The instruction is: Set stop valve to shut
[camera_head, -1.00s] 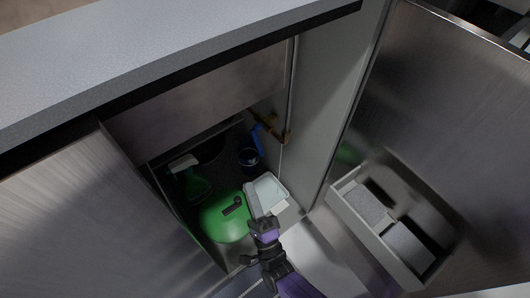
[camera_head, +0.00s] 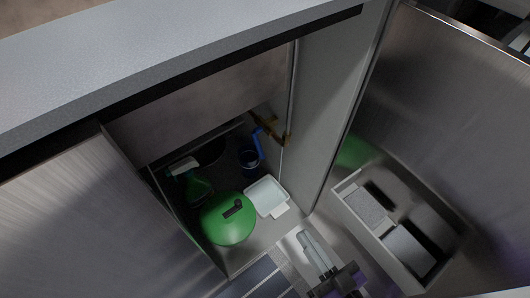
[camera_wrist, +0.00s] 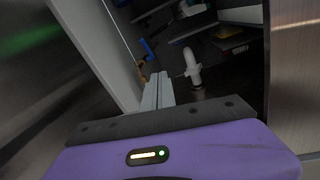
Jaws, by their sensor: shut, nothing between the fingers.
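The stop valve is a brass fitting (camera_head: 270,128) on the back right of the open cabinet, with a blue lever (camera_head: 258,144) hanging roughly downward along the wall. A small blue part, apparently the lever, also shows in the wrist view (camera_wrist: 148,48), left of the fingers. My gripper (camera_head: 303,238) is shut and empty, just outside the cabinet's front right edge and well short of the valve. In the wrist view its fingers (camera_wrist: 158,78) are together and point into the cabinet. The valve's exact angle is hard to tell in the shade.
Inside the cabinet are a green rounded container (camera_head: 225,222), a white tray (camera_head: 266,195), a green spray bottle (camera_head: 195,185) and a dark blue cup (camera_head: 249,160). The right door (camera_head: 450,130) stands open and carries a bin (camera_head: 345,188). The left door (camera_head: 100,215) is open too.

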